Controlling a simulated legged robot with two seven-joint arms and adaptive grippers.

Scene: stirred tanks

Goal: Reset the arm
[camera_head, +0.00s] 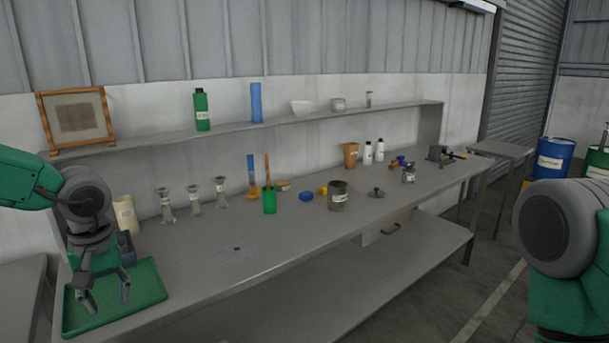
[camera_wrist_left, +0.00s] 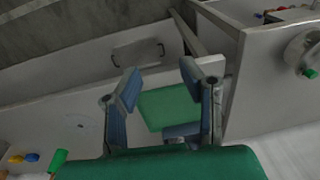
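My left gripper (camera_head: 106,297) hangs with its fingers pointing down over the green tray (camera_head: 150,281) at the near left end of the grey bench. Its two fingers are spread apart with nothing between them. In the left wrist view the blue-grey fingers of the left gripper (camera_wrist_left: 160,85) also stand apart. A flat green piece shows between them there, and I cannot tell for sure whether it is the tray. My right arm shows at the right edge of the head view, but its gripper is out of frame.
The grey bench (camera_head: 300,239) holds a green cup (camera_head: 269,203), a dark metal pot (camera_head: 338,197), a blue lid-like piece (camera_head: 306,196) and several glass pieces. A shelf behind carries a green bottle (camera_head: 202,110) and a blue cylinder (camera_head: 256,103). The bench's front middle is mostly clear.

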